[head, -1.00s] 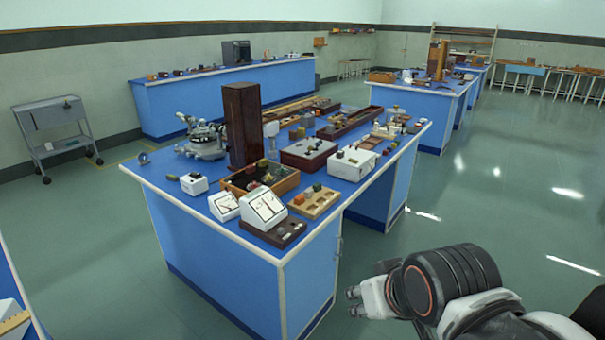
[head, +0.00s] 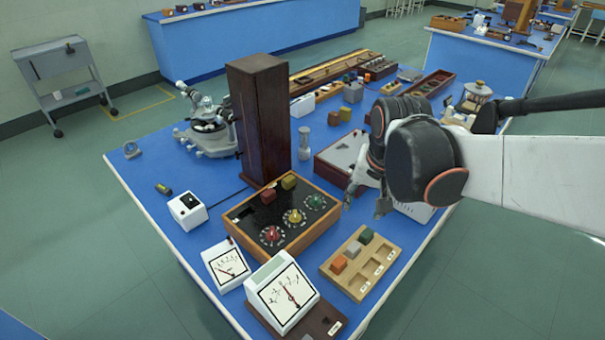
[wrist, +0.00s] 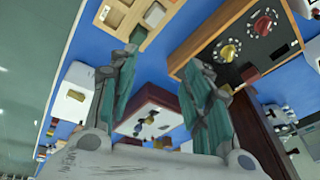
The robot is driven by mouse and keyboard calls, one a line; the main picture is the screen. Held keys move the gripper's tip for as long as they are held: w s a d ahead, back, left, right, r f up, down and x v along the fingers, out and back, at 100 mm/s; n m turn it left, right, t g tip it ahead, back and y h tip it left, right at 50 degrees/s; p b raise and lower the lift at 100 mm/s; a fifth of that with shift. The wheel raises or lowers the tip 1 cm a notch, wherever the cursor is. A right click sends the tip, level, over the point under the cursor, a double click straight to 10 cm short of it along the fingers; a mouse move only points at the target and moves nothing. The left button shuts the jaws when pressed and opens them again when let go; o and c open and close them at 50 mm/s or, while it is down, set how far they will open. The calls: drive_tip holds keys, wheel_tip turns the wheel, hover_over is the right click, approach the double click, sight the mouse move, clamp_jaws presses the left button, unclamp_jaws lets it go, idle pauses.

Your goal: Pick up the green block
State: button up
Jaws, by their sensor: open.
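A small green block (head: 366,236) sits in the far compartment of a light wooden sorting tray (head: 352,286) near the bench's front right. A grey block (head: 353,249) and an orange block (head: 338,264) sit in the same row. My gripper (head: 365,205) is above and just behind the tray, fingers pointing down, open and empty. In the wrist view the two teal-padded fingers (wrist: 157,72) are spread apart.
A wooden-framed black panel with dials (head: 262,245) and two white meters (head: 283,292) stand left of the tray. A tall dark wooden box (head: 258,120) rises behind them. A white-topped dark red case (head: 343,155) lies behind my gripper. Open floor lies right of the bench.

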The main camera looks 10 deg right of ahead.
drive_tip(key=w+d+f+m+g+p, duration=0.3)
drive_tip(key=w+d+f+m, duration=0.2)
drive_tip(key=b, duration=0.3)
hover_over(367, 233)
wheel_tip(367, 233, down, 9)
drive_tip(key=shift+a+r, duration=0.1)
drive_tip(key=shift+f+b, duration=1.2)
drive_tip(key=shift+f, duration=1.45)
drive_tip(key=shift+c, duration=0.6)
clamp_jaws()
